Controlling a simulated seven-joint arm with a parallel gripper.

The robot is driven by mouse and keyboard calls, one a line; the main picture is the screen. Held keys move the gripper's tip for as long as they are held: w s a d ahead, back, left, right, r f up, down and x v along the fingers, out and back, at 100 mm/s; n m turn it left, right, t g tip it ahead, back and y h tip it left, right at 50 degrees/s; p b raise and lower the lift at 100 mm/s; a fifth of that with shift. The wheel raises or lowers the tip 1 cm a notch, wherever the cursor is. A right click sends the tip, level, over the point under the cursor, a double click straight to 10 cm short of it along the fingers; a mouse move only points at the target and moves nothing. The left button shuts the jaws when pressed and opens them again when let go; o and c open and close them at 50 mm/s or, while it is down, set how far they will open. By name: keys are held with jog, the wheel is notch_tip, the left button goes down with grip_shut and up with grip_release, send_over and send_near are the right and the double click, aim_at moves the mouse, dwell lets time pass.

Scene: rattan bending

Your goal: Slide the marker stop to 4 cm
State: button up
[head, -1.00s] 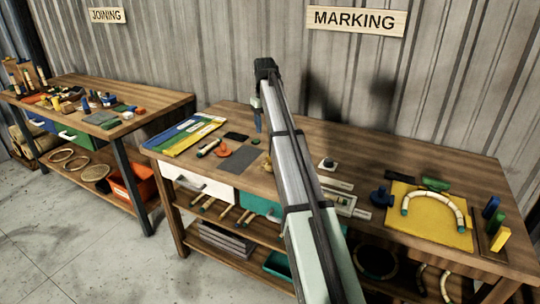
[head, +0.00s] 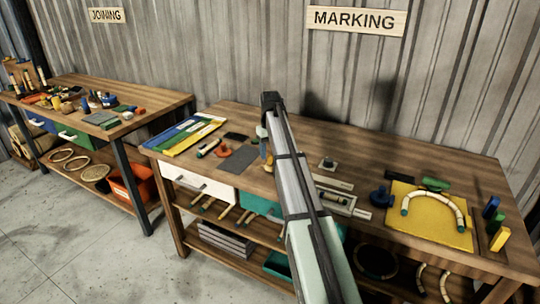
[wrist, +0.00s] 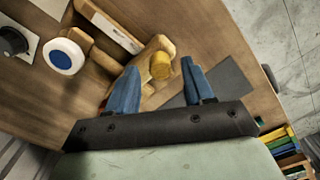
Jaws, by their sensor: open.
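My gripper (wrist: 163,88) is open, its two blue fingers spread. A yellow cylinder (wrist: 160,66) on a wooden piece (wrist: 155,50) shows between and beyond the fingertips. Nothing is visibly held. In the head view my gripper (head: 265,150) is low over the marking bench, left of its middle and partly hidden by my arm. A pale marking fixture (head: 343,201) lies just right of my arm. A long pale strip (wrist: 113,30) in a wooden frame shows at the top of the wrist view. I cannot make out the marker stop or its scale reading.
A white round piece with a blue top (wrist: 66,56) and a black knob (wrist: 12,41) stand left in the wrist view. A grey mat (head: 239,160) lies left of my gripper. A yellow board (head: 425,230) with a bent rattan arc (head: 432,198) is at the right.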

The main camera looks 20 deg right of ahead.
jog(key=shift+f, duration=0.85)
jog(key=shift+c, duration=0.4)
grip_shut()
